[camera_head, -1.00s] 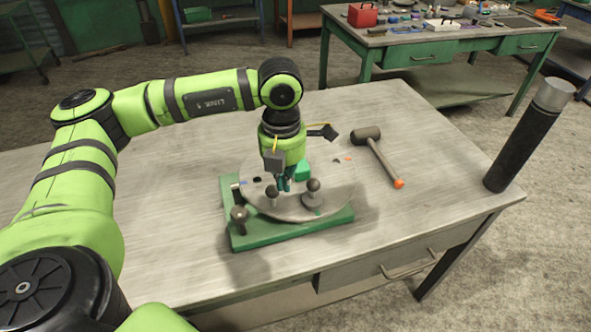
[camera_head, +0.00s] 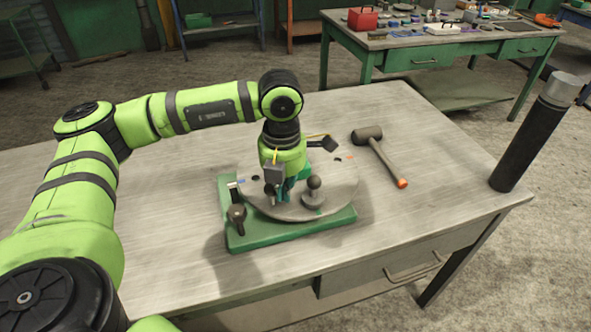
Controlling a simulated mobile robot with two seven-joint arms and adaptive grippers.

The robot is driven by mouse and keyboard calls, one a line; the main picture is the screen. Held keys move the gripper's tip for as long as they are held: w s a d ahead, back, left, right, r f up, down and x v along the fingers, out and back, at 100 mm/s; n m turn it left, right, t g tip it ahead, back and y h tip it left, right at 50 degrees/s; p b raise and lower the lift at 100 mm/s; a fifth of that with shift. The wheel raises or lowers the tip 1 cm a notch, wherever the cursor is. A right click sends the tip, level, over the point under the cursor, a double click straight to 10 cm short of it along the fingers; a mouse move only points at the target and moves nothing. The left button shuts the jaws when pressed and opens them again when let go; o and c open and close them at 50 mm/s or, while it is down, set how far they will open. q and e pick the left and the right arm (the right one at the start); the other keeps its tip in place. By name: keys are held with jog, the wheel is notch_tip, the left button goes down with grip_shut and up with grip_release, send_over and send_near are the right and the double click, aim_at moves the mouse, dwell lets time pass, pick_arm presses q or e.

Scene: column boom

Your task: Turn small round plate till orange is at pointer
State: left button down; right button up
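The small round plate (camera_head: 335,195) is a grey disc lying on a green base (camera_head: 290,235) on the table. A dark ball knob on a post (camera_head: 313,193) stands on the plate. A dark knob (camera_head: 237,215) stands at the base's front left corner. A small pale piece (camera_head: 233,187) at the base's left edge may be the pointer. My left gripper (camera_head: 279,190) points down over the plate, by another knob; its grip is hidden. My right gripper is out of view.
A mallet (camera_head: 377,155) with an orange handle end lies right of the plate. A black post with a grey top (camera_head: 530,140) rises at the right. A second bench (camera_head: 440,45) with tools stands behind. The table's right side is mostly clear.

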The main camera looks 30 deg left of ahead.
aim_at(267, 185)
pick_arm(q)
jog(key=shift+f, duration=0.25)
jog(key=shift+a, duration=0.15)
jog(key=shift+s+a+b, duration=0.25)
jog(key=shift+a+b, duration=0.1)
jog(key=shift+a, duration=0.4)
jog(key=shift+s+a+b, duration=0.1)
jog(key=shift+a+b, duration=0.2)
jog(key=shift+a, duration=0.65)
